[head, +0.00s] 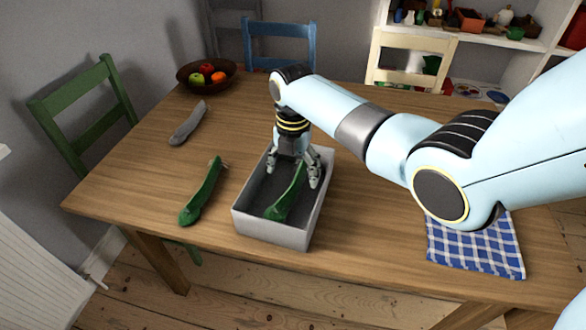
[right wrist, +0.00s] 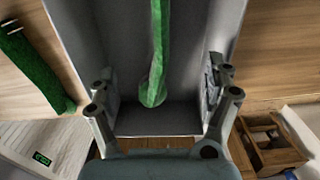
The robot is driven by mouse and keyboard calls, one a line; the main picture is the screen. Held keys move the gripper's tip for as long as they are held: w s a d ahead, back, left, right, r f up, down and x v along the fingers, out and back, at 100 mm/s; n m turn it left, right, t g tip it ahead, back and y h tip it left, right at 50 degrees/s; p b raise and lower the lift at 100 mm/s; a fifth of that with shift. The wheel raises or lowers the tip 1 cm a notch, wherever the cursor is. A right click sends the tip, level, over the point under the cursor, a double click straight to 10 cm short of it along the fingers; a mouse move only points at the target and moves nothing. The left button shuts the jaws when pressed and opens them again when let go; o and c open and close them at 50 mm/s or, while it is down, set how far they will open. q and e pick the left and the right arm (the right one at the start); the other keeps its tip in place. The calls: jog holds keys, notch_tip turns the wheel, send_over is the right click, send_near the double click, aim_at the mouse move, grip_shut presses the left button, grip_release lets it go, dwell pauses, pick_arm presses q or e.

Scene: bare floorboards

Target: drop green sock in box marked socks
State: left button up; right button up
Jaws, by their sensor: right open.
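A grey open box (head: 272,229) stands on the wooden table; no marking on it is readable. One green sock (head: 286,203) is in the box, and it also shows in the right wrist view (right wrist: 158,60). My right gripper (head: 294,174) is over the box opening, pointing down. Its fingers (right wrist: 163,88) are apart, one on each side of the sock, and do not close on it. I cannot tell whether they touch the box walls. A second green sock (head: 203,192) lies on the table left of the box. My left gripper is not in view.
A grey sock (head: 188,123) lies further back left. A bowl of fruit (head: 206,75) is at the far left corner. A blue checked cloth (head: 473,244) lies at the right. Chairs stand around the table. The table between box and cloth is clear.

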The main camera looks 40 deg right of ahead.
jog(key=shift+r, duration=0.2)
notch_tip(320, 180, up, 12)
jog(key=shift+f, duration=0.2)
dwell(0.6)
